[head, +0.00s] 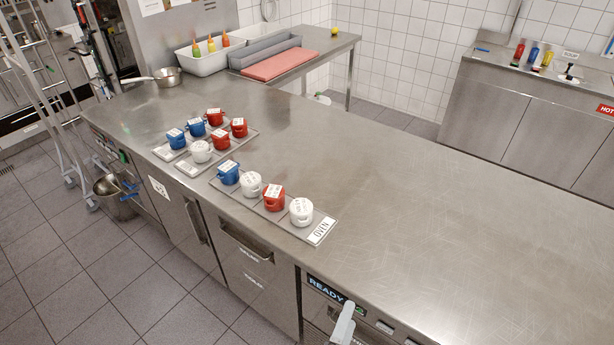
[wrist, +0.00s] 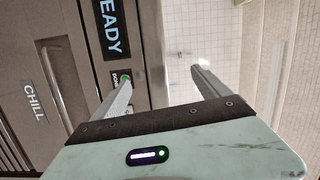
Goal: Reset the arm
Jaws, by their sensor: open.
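My gripper (wrist: 162,77) shows in the wrist view with its two grey fingers spread apart and nothing between them. The left finger's tip is close in the picture to a small panel with a green light (wrist: 126,78); I cannot tell whether they touch. In the head view a pale grey part of my arm's end (head: 343,326) shows at the bottom edge, in front of the counter's front face, below the READY display (head: 326,288). The READY display also shows in the wrist view (wrist: 112,28), turned sideways.
The steel counter (head: 440,230) is clear on its right side. An OVEN tray (head: 318,232) holds several blue, white and red pots; smaller trays with pots stand behind it. A CHILL label (wrist: 34,102) is on the front. A saucepan (head: 168,76) stands at the far left.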

